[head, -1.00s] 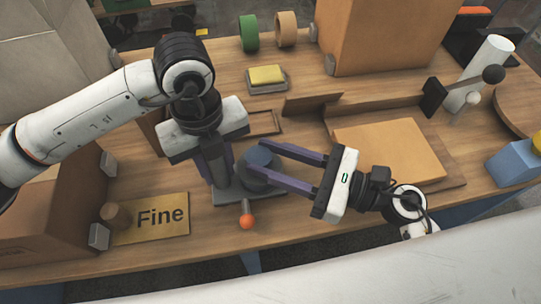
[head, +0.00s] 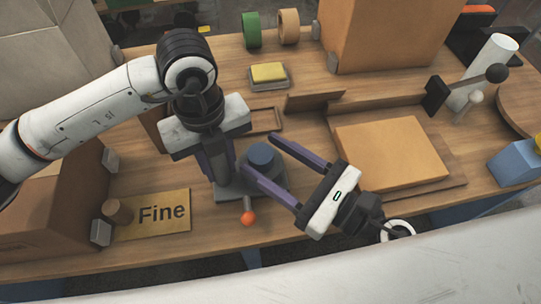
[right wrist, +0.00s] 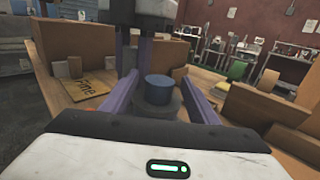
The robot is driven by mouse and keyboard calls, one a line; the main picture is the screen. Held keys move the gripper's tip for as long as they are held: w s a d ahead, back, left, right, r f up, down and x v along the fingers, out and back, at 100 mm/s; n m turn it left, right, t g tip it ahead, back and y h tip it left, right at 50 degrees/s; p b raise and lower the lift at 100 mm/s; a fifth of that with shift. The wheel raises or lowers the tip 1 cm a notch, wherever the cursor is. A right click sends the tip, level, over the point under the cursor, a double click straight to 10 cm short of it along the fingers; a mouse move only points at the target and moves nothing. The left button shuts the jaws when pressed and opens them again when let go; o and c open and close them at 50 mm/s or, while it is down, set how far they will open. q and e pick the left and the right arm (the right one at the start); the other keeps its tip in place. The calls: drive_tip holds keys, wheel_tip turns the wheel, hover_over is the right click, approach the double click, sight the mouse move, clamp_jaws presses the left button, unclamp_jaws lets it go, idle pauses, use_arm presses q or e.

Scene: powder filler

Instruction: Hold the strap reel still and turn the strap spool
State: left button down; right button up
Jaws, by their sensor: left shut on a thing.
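The strap reel has a flat grey base (head: 233,192) on the table, with an orange ball knob (head: 248,218) on a short stem at the front. The strap spool (head: 261,155), a dull blue cylinder, stands upright on it. My left gripper (head: 221,172) points down and is shut on the strap reel, left of the spool; the held part is mostly hidden. My right gripper (head: 262,154) comes from the lower right, open, with one purple finger on each side of the spool. In the right wrist view, the spool (right wrist: 158,88) stands between the fingers, with gaps beside it.
A "Fine" plate (head: 165,215) and a brown cylinder (head: 118,210) lie left of the reel. A yellow block on a tray (head: 268,85) is behind. A cardboard slab (head: 390,152) lies to the right, beyond my right gripper.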

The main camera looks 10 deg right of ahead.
drive_tip(key=v, duration=1.2)
idle(0.3)
use_arm(q)
drive_tip(key=c, duration=1.4)
unclamp_jaws()
drive_tip(key=shift+o, duration=0.2)
